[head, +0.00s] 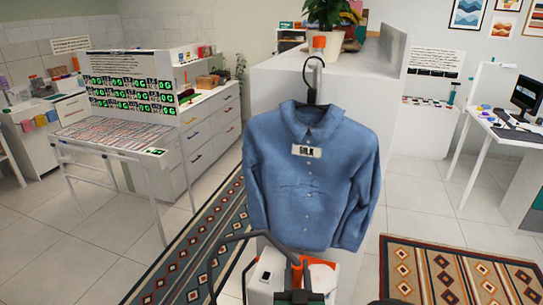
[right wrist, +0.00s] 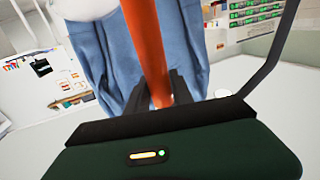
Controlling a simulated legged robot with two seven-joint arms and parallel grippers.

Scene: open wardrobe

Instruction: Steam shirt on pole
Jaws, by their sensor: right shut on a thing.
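A blue long-sleeved shirt (head: 314,180) with a white "SILK" label hangs upright on a black hanger (head: 313,75). What the hook hangs from is unclear, and no pole shows plainly. Slight creases show across its middle. My right gripper (head: 298,274) is low in front of the shirt's hem. In the right wrist view, its dark fingers (right wrist: 160,92) are shut on an orange handle (right wrist: 149,45), with the shirt (right wrist: 100,50) behind. The handle also shows in the head view (head: 297,271). A white part (head: 322,278) lies beside it; whether they join is unclear. My left gripper is not in view.
A white counter block (head: 275,95) stands behind the shirt. Patterned rugs lie at left (head: 185,260) and right (head: 450,270). A display table (head: 110,150) is at left, a computer desk (head: 500,130) at right. Tiled floor between is open.

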